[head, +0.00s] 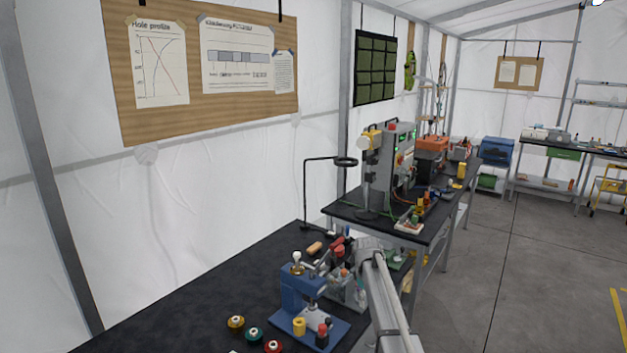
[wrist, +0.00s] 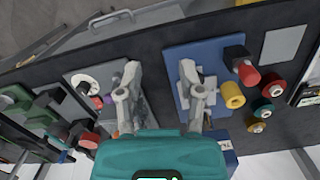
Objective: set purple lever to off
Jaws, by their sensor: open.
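In the wrist view, a small purple part (wrist: 108,98), which may be the purple lever, shows beside my left finger on a grey plate (wrist: 84,78). Its shape and setting are too small to read, and my finger hides part of that plate. My gripper (wrist: 160,72) is open, its two fingers apart with nothing between them. The left finger is over the grey plate and the right finger is over a blue plate (wrist: 207,52). I cannot pick out the purple lever in the head view.
A blue press-like stand (head: 300,290) with a yellow knob (head: 299,326) stands on the dark table (head: 190,318) near my arm.

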